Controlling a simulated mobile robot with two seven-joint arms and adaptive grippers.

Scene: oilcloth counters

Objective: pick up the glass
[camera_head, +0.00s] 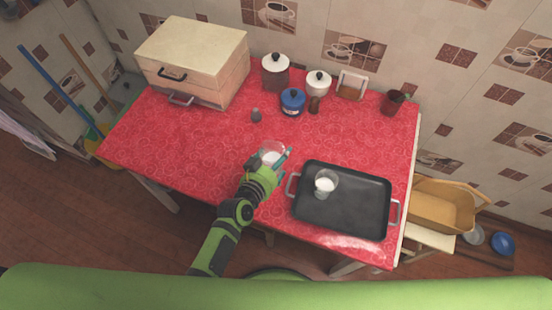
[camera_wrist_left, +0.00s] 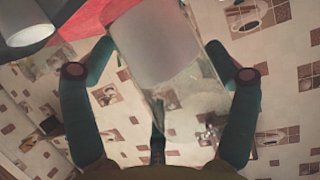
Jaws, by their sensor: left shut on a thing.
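A clear glass with white contents (camera_head: 270,155) is at the middle of the red table, at the end of my left arm. My left gripper (camera_head: 278,163) is shut on this glass. In the left wrist view the glass (camera_wrist_left: 165,50) fills the space between the two teal fingers of my gripper (camera_wrist_left: 160,75). A second glass with white contents (camera_head: 325,184) stands in the black tray (camera_head: 350,212) to the right. I cannot tell whether the held glass touches the table. My right gripper is not in view.
The red table (camera_head: 190,135) has free room to the left. A bread box (camera_head: 195,60) stands at the back left. A white-lidded canister (camera_head: 275,72), a blue pot (camera_head: 292,102) and a dark red mug (camera_head: 394,103) stand along the back. A small grey shaker (camera_head: 256,115) stands behind the held glass.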

